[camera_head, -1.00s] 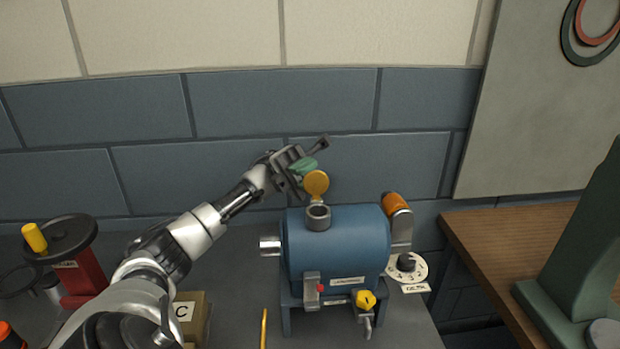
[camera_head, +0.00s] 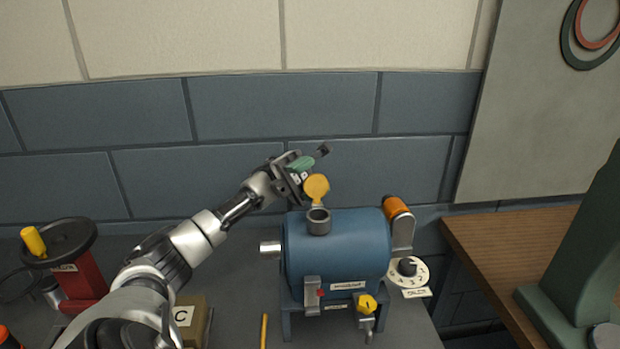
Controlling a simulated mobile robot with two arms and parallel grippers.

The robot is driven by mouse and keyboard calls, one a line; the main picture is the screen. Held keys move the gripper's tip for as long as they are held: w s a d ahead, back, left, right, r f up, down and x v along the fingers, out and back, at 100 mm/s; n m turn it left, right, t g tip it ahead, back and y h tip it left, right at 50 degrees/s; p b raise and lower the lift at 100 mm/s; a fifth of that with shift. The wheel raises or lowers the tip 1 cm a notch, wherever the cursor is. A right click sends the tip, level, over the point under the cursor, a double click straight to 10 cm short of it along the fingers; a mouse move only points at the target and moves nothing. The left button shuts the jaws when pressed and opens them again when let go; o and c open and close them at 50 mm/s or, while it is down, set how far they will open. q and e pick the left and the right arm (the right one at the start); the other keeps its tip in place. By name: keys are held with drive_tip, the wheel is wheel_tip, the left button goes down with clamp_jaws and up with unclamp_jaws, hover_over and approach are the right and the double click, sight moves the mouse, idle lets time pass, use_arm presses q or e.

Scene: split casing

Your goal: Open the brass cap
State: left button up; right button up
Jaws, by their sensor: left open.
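The brass cap (camera_head: 316,187) is a round yellow-gold disc. It stands tipped up behind the grey filler neck (camera_head: 319,221) on top of the blue cylindrical casing (camera_head: 340,250), and the neck's round mouth shows uncovered. My left gripper (camera_head: 308,168) is open just above and behind the cap, its fingers spread up and to the right. A green piece shows between or beside the fingers; I cannot tell what it belongs to. Whether a finger touches the cap cannot be told. My right gripper is not in view.
An orange-handled crank (camera_head: 397,208) and a white dial (camera_head: 409,271) are at the casing's right. A yellow knob (camera_head: 366,304) is on its front. A box marked C (camera_head: 191,318) and a red stand with a black wheel (camera_head: 80,276) are at left.

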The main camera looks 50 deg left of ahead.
use_arm(q)
drive_tip(key=b+v, duration=0.3)
drive_tip(key=v, duration=0.4)
drive_tip(key=shift+a, duration=0.25)
drive_tip(key=shift+w+f, duration=0.1)
drive_tip(key=shift+w, duration=0.05)
